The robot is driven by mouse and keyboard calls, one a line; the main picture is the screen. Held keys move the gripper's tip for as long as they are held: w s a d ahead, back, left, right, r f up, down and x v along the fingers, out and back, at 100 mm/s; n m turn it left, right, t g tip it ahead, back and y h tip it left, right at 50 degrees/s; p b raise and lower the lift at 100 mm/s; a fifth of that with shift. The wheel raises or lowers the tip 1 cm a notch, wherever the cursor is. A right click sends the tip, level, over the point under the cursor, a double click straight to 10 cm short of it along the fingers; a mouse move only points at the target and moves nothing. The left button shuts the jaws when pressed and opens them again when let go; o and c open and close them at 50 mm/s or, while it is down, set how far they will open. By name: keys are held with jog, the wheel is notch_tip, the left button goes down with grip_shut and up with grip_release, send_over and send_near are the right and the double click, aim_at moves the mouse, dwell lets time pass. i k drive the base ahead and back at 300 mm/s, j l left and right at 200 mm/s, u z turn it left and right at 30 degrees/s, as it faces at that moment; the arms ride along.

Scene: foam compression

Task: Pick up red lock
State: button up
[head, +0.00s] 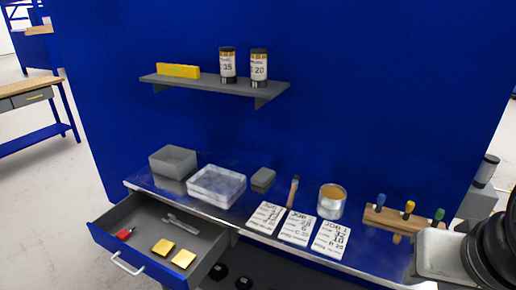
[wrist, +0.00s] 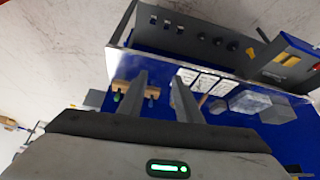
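The red lock (head: 124,234) is a small red item lying in the left part of an open blue-fronted drawer (head: 205,271). A small red spot at the right edge of the wrist view (wrist: 317,67) seems to be the same item. My gripper (wrist: 159,78) has its two fingers apart with nothing between them. It is far from the drawer, over on the side of the screwdriver rack. In the head view, part of my arm shows at the lower right, and the fingertips are not visible there.
The drawer also holds yellow blocks (head: 164,246) and a grey wrench (head: 182,225). On the bench above are a grey bin (head: 173,160), a clear box (head: 217,186), job cards (head: 297,228), a can (head: 332,200) and a screwdriver rack (head: 385,216). A shelf (head: 215,87) hangs on the blue panel.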

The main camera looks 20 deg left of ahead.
aim_at(124, 234)
jog(key=u, duration=1.8)
